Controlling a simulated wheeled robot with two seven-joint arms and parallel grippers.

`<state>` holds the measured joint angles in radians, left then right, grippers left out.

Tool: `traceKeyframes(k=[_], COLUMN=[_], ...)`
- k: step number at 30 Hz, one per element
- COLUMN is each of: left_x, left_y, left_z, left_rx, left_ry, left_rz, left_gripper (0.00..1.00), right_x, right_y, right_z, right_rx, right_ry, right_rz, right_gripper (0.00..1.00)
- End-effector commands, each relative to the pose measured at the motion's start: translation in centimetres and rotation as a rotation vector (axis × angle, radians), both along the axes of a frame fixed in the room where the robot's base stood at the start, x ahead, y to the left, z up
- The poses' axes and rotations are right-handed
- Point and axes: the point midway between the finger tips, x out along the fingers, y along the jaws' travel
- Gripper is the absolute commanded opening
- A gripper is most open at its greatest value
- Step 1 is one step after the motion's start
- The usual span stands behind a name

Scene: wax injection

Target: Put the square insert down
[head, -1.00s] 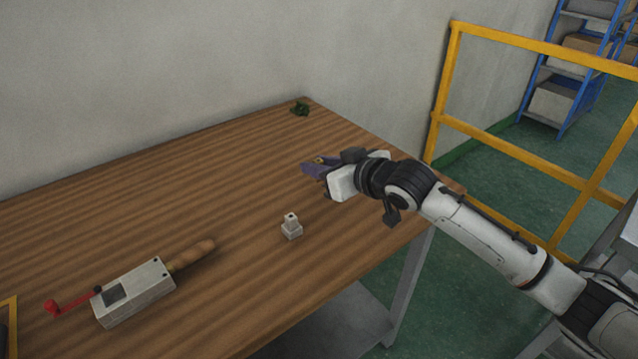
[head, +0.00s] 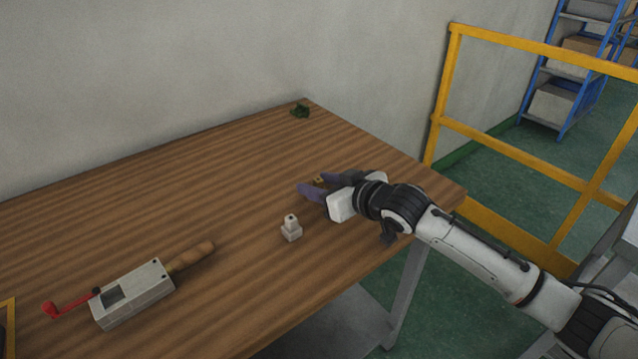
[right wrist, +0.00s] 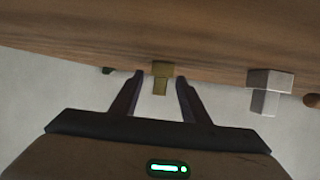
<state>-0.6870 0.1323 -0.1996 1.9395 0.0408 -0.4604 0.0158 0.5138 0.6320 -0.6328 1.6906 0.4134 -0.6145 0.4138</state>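The square insert, which I take to be the small brass-coloured stepped piece (head: 319,180), stands on the wooden table. My right gripper (head: 313,184) is low over the table with its purple-grey fingers on either side of the piece. In the right wrist view the piece (right wrist: 161,76) sits between the open fingertips (right wrist: 160,78), with a visible gap on each side. The fingers hide part of it in the head view. A light grey stepped block (head: 291,229) stands nearer the front; it also shows in the right wrist view (right wrist: 268,88). My left gripper is out of view.
A grey box tool with a red crank and wooden handle (head: 133,294) lies at the front left of the table (head: 190,190). A small green object (head: 300,111) is at the far corner by the wall. A yellow railing (head: 510,155) stands beyond the right side.

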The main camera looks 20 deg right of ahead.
Motion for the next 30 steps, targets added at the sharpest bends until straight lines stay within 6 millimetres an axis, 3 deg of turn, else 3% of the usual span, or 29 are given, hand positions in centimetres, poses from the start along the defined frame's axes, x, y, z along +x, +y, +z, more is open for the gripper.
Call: traceKeyframes(k=[5,21,30], left_x=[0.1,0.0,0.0], left_y=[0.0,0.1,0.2], left_z=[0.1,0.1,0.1], left_rx=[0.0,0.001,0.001], left_ry=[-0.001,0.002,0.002], left_rz=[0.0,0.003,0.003], left_gripper=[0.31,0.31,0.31], right_x=[0.0,-8.7,-10.4], right_y=[0.0,-3.2,-3.8], right_z=[0.5,4.0,4.9], right_rx=[-0.001,-0.003,0.0], right_ry=[-0.001,0.001,0.001], right_rz=[0.0,0.0,-0.001], right_gripper=[0.42,0.42,0.42])
